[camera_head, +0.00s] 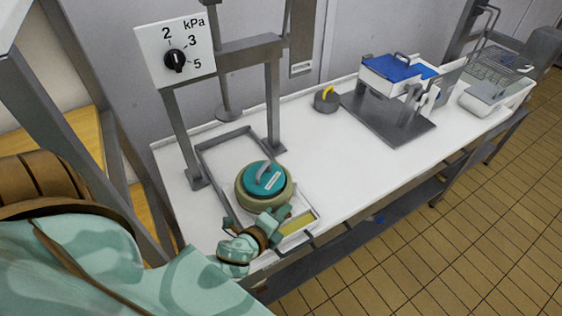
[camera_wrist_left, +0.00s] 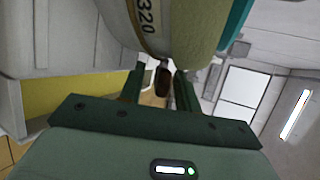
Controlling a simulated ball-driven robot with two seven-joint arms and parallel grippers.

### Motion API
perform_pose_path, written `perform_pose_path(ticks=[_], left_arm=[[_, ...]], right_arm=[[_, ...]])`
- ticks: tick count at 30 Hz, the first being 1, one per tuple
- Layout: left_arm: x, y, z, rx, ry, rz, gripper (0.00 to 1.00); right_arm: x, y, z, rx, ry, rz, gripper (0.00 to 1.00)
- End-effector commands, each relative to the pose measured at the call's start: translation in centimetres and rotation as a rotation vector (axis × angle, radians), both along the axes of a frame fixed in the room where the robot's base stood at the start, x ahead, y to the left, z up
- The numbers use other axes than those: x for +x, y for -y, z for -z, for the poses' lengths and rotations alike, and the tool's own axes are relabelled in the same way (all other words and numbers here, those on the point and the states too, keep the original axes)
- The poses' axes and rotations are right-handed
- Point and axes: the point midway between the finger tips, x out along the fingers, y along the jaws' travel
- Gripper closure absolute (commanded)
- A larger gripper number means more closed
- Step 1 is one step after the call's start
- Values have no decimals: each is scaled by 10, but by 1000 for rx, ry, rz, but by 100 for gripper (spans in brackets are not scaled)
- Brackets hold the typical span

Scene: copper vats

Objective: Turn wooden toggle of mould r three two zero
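The mould (camera_head: 241,190) is a round olive-beige vessel with a teal lid (camera_head: 264,179) and a grey handle on top. A small brown wooden toggle (camera_wrist_left: 162,80) hangs below the wall. My left gripper (camera_head: 283,213) is at the near right side of the mould. In the wrist view its two fingers (camera_wrist_left: 160,88) stand apart on either side of the toggle, with a gap showing. The toggle is hidden in the head view. My right gripper is out of view.
A grey press frame (camera_head: 272,105) with a kPa dial (camera_head: 176,60) stands over the bench behind the mould. A grey weight (camera_head: 326,102) with a yellow handle and a blue-topped white box (camera_head: 385,78) are further right. The bench (camera_head: 320,160) between is clear.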

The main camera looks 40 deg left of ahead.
Motion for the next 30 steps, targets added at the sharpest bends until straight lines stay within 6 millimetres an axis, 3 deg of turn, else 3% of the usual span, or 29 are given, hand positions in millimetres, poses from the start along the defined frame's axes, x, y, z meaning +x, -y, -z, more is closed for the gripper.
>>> perform_pose_path(ticks=[7,11,24,30], left_arm=[[-1,0,-1,0,0,0,67],[-14,0,-5,0,-1,0,67],[-118,4,-45,-2,-4,-3,67],[-145,5,-57,-2,-2,-1,67]], right_arm=[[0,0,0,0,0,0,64],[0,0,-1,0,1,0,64],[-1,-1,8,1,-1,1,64],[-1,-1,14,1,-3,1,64]])
